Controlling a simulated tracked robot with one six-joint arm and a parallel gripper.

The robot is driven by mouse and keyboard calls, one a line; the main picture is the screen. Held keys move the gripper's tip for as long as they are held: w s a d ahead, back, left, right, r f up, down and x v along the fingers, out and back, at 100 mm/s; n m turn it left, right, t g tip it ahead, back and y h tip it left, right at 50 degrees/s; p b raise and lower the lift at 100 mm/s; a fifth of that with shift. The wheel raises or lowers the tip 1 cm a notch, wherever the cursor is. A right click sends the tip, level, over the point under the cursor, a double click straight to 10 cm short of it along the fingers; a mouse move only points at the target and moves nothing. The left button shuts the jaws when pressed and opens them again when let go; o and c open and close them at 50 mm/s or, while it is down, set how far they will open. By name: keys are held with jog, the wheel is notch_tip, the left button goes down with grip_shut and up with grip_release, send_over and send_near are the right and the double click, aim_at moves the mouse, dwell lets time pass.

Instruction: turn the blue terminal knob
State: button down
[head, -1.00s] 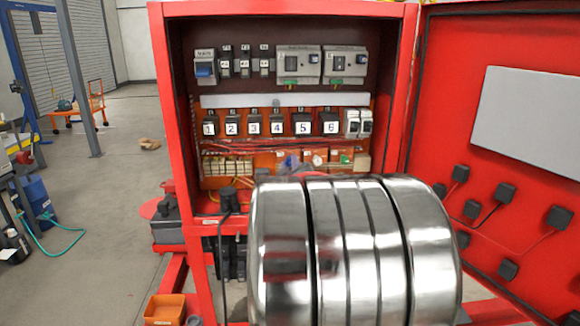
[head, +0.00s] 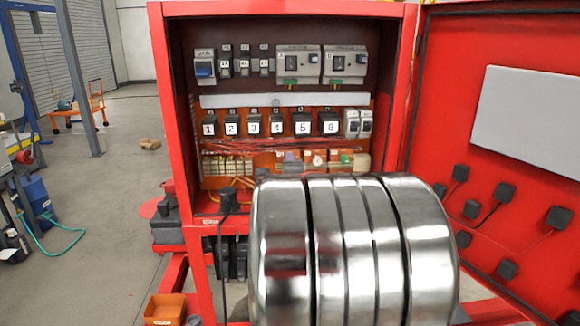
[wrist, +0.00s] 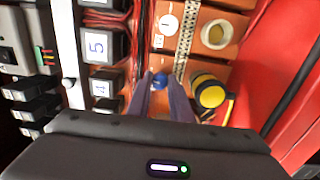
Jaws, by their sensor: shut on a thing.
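The blue terminal knob (wrist: 160,81) is small and sits on the orange terminal panel in the wrist view. My gripper (wrist: 161,87) reaches it, with its two purple-grey fingers shut on the knob from both sides. The fingers hide the knob's sides, and how far it is turned cannot be told. In the head view my arm covers much of the area in front of the cabinet, and I cannot make out the knob clearly there.
A yellow-and-black knob (wrist: 209,92) stands close right of the fingers. A round gauge (wrist: 168,25) and black numbered blocks (wrist: 100,46) are nearby. The red cabinet (head: 172,110) has side walls, and its open door (head: 520,190) stands at the right.

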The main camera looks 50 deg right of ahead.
jog(key=shift+w+a+f+n, duration=0.15)
jog(key=shift+f+n, duration=0.1)
jog(key=shift+n, duration=0.75)
jog(key=c, duration=1.9)
grip_release()
jog(key=o, duration=0.3)
jog(key=shift+r, duration=0.15)
jog(key=shift+v, duration=6.9)
